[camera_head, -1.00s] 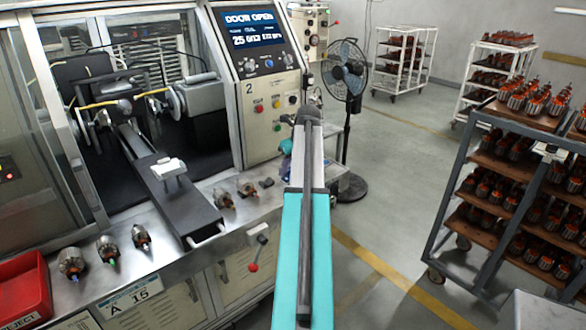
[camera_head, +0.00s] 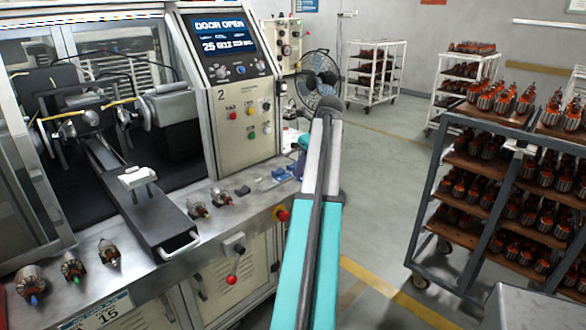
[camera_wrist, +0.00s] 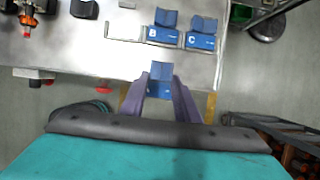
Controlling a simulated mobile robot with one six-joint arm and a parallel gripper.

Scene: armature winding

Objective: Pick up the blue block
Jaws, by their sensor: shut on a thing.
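In the wrist view, my gripper (camera_wrist: 161,90) has two purple fingers shut on a blue block (camera_wrist: 161,71). The block has an upright back part and lies just off the bench's front edge in the picture. Its lower part is partly hidden between the fingers. Two similar blue blocks stand on the metal bench beyond it, one marked B (camera_wrist: 163,28) and one marked C (camera_wrist: 202,34). In the head view, blue pieces (camera_head: 280,174) show on the bench left of my arm, and my gripper is hidden behind the arm.
The steel bench (camera_head: 160,275) carries several armatures (camera_head: 108,252) and a dark piece (camera_head: 242,191). The winding machine's panel (camera_head: 238,80) stands behind. A fan (camera_head: 318,78) stands beyond my arm. A loaded rack (camera_head: 440,190) is at right, with clear floor between.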

